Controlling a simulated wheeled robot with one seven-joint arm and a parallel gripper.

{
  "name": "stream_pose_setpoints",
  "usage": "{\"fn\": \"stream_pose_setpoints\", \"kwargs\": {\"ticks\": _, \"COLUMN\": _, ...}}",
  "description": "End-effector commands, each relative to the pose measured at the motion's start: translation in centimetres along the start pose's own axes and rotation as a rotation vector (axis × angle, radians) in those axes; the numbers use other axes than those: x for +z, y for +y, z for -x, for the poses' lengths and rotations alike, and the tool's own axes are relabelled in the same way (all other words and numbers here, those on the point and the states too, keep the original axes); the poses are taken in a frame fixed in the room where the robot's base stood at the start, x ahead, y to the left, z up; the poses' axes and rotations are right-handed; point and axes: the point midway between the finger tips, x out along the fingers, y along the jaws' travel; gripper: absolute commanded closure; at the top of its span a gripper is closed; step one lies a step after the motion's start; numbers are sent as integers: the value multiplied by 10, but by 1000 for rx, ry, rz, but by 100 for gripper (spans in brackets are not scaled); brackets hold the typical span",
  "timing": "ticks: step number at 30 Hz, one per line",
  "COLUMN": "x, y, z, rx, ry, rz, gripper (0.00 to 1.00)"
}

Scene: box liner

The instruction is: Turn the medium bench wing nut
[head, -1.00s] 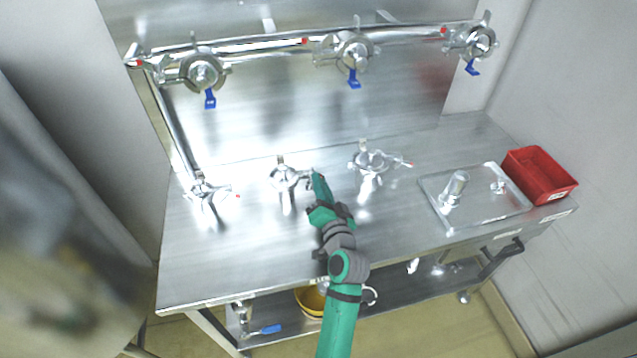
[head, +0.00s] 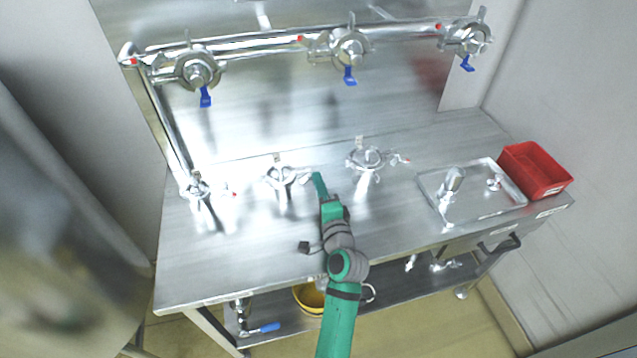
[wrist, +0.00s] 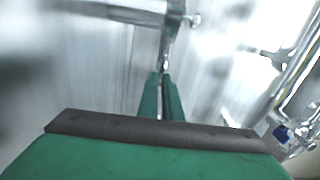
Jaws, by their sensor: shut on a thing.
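Three shiny metal clamps with wing nuts stand in a row on the steel bench (head: 240,255). The middle clamp (head: 280,176) has its wing nut (head: 304,179) out on its right side. My green gripper (head: 316,177) reaches it from the front right. In the wrist view my gripper (wrist: 161,78) has its two slim fingers nearly together on a thin metal wing of this nut (wrist: 166,52). The fingers partly hide the wing. The left clamp (head: 196,188) and the right clamp (head: 367,158) stand apart from my gripper. I cannot clearly compare the nuts' sizes.
A pipe with several clamps and blue-handled valves (head: 349,76) runs along the back wall. A metal tray (head: 473,218) with fittings and a red bin (head: 536,171) are on the right. A yellow bowl (head: 308,298) is on the lower shelf. The bench's front left is clear.

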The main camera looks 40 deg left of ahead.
Motion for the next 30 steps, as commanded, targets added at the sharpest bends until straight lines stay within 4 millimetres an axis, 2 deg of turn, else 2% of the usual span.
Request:
{"fn": "stream_pose_setpoints", "kwargs": {"ticks": 17, "x": 0, "y": 1, "z": 0, "rx": 1, "ry": 1, "rz": -34, "gripper": 100}}
{"fn": "stream_pose_setpoints", "kwargs": {"ticks": 20, "x": 0, "y": 1, "z": 0, "rx": 1, "ry": 1, "rz": -34, "gripper": 76}}
{"fn": "stream_pose_setpoints", "kwargs": {"ticks": 30, "x": 0, "y": 1, "z": 2, "rx": 0, "ry": 1, "rz": -33, "gripper": 76}}
